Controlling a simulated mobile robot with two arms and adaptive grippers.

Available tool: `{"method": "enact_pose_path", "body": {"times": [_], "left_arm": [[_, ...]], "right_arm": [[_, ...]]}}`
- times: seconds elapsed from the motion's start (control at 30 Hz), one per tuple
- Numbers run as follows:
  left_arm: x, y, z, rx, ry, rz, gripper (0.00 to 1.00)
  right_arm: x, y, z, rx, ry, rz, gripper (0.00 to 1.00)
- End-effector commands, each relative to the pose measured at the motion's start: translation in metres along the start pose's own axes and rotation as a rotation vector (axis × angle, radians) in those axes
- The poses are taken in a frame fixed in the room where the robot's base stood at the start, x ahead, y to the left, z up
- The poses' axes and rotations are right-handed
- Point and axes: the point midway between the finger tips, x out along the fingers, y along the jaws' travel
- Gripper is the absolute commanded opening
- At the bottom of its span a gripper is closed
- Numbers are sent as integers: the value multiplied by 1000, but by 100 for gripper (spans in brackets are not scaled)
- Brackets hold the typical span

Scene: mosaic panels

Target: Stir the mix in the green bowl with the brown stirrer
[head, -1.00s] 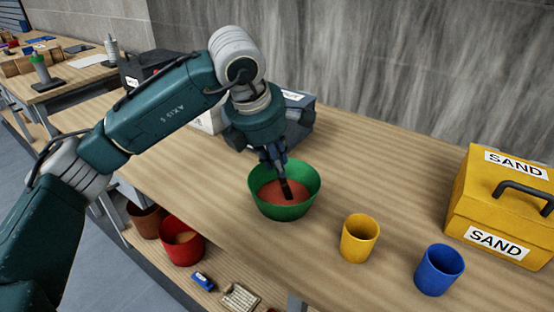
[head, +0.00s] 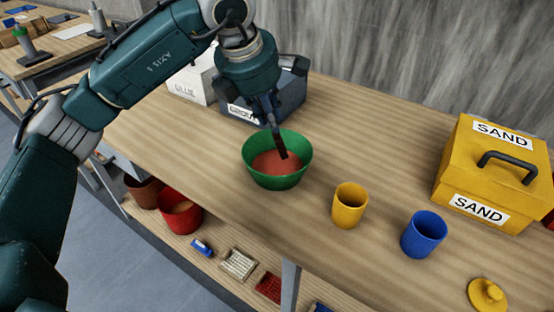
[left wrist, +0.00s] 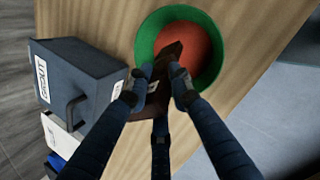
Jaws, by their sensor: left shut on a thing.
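The green bowl (head: 277,182) stands upright on the wooden table and holds a reddish-orange mix (head: 272,163). My left gripper (head: 272,120) is above the bowl, shut on the dark brown stirrer (head: 281,146), which points down with its lower end at the mix. In the left wrist view, my gripper (left wrist: 163,82) holds the stirrer (left wrist: 170,58) in front of the green bowl (left wrist: 146,42), and the mix (left wrist: 200,50) shows beside it. Whether the tip is in the mix or just over it I cannot tell. My right gripper does not show.
A yellow cup (head: 349,208) and a blue cup (head: 423,235) stand right of the bowl. A yellow sand box (head: 450,170) and a yellow lid (head: 487,295) are farther right. A dark grey box (head: 290,92) and a white glue box (head: 190,84) stand behind. Lower shelf holds a red bucket (head: 182,215).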

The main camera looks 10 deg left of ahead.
Motion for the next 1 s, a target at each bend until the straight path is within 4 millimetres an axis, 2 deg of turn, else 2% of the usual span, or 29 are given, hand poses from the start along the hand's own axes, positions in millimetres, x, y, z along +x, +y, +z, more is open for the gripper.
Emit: {"method": "enact_pose_path", "body": {"times": [0.03, 0.7, 1.0], "left_arm": [[-7, 2, 3, 0, -1, 1, 0], [-56, 14, 18, 0, 0, 0, 0], [-59, 15, 19, 0, 0, 0, 0]], "right_arm": [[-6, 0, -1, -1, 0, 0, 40], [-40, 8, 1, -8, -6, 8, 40], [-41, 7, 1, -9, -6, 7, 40]]}}
